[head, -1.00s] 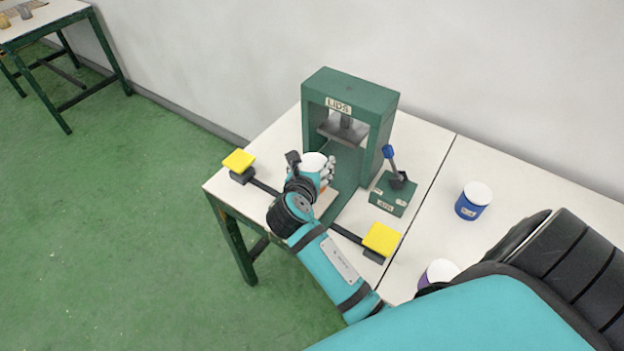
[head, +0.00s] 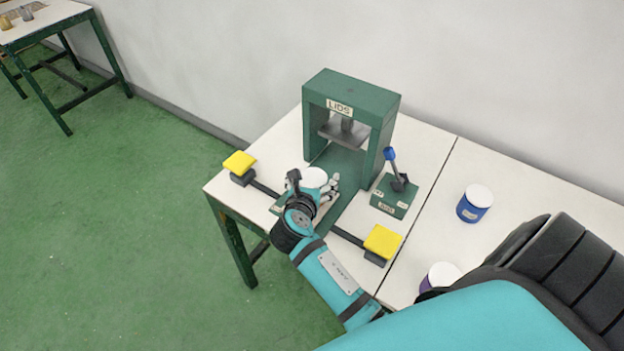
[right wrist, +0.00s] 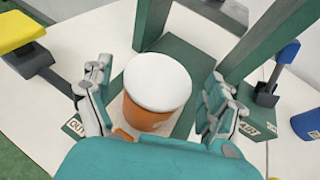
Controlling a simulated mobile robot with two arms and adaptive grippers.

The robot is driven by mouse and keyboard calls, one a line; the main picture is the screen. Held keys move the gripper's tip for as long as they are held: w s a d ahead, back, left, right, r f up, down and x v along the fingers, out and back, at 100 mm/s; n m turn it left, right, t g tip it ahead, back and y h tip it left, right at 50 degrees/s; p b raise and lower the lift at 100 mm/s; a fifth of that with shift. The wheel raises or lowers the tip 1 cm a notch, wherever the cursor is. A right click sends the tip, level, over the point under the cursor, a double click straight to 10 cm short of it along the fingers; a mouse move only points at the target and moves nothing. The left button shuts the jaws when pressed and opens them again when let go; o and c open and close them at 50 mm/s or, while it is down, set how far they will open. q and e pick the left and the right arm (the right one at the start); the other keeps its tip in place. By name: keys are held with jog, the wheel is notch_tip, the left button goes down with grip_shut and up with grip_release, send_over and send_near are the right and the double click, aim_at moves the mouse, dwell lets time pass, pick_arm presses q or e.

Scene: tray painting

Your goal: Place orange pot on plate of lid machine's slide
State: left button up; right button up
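The orange pot (right wrist: 150,118) with a white lid stands upright on the slide of the green lid machine (head: 353,92), in front of its arch. In the head view mostly its white lid (head: 314,177) shows. My right gripper (right wrist: 158,105) has its fingers spread on both sides of the pot, with a visible gap on each side. In the head view the right gripper (head: 317,186) is around the pot. The pot hides most of the slide's plate, so its exact seat is hard to tell. My left gripper is out of view.
Yellow pads (head: 239,163) (head: 382,241) sit at both ends of a dark bar across the machine's front. A lever box with a blue knob (head: 389,153) stands right of the machine. A blue pot (head: 474,204) and a purple pot (head: 440,276) stand on the right table.

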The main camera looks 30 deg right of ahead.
jog(key=v, duration=1.2)
